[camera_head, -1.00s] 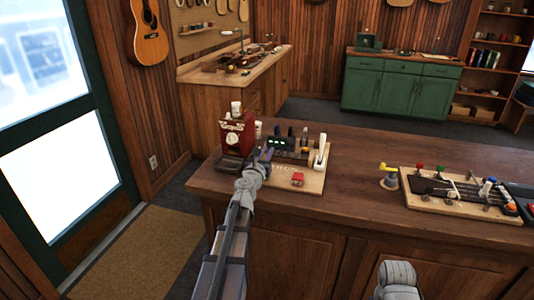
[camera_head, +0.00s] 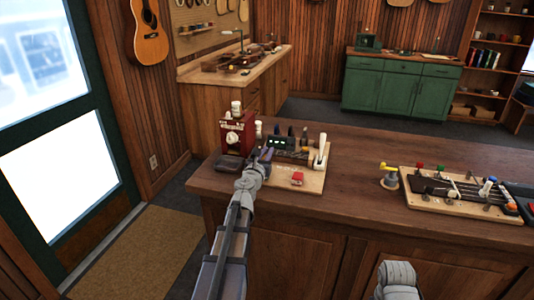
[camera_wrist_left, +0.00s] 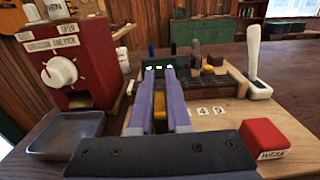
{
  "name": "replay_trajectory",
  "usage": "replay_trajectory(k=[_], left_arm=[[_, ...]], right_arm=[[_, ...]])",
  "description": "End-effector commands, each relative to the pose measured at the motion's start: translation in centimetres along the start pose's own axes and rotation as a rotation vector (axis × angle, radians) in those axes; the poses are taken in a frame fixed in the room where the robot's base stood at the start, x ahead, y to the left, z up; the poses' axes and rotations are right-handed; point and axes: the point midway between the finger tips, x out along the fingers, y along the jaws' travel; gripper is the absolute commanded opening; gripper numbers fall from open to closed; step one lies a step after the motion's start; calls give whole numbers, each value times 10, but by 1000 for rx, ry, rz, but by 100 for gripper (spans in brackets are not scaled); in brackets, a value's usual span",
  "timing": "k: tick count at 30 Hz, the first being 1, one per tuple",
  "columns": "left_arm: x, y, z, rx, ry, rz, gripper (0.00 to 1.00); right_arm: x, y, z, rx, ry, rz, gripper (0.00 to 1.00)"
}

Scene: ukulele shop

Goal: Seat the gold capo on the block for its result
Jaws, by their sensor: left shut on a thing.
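My left gripper (camera_head: 268,154) is over the left part of a wooden board (camera_head: 312,183) on the counter. In the left wrist view its two purple fingers (camera_wrist_left: 160,100) are shut on the gold capo (camera_wrist_left: 160,110), of which a yellow strip shows between them. A dark, striped neck-like block (camera_wrist_left: 228,84) lies on the board just ahead and to the right of the fingers. Whether the capo touches it cannot be told. A dark unit with small green lights (camera_head: 281,143) stands behind, partly hidden by the fingers.
A red machine (camera_wrist_left: 80,58) with a white dial and a grey tray (camera_wrist_left: 70,135) stands left of the board. A red labelled block (camera_wrist_left: 265,138) and a white-handled tool (camera_wrist_left: 253,60) are to the right.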

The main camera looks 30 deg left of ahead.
Motion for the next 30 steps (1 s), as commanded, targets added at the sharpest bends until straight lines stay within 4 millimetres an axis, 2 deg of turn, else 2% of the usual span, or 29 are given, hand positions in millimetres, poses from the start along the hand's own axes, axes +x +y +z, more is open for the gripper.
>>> replay_trajectory(k=[14,15,18,30], left_arm=[[0,0,-10,0,0,0,0],[0,0,-10,0,0,0,16],[0,0,-9,0,0,0,28],[-5,0,-10,0,0,0,28]], right_arm=[[10,-1,-1,0,0,0,0],[10,-1,-1,0,0,0,0],[9,-1,-1,0,0,0,0],[9,-1,-1,0,0,0,0]])
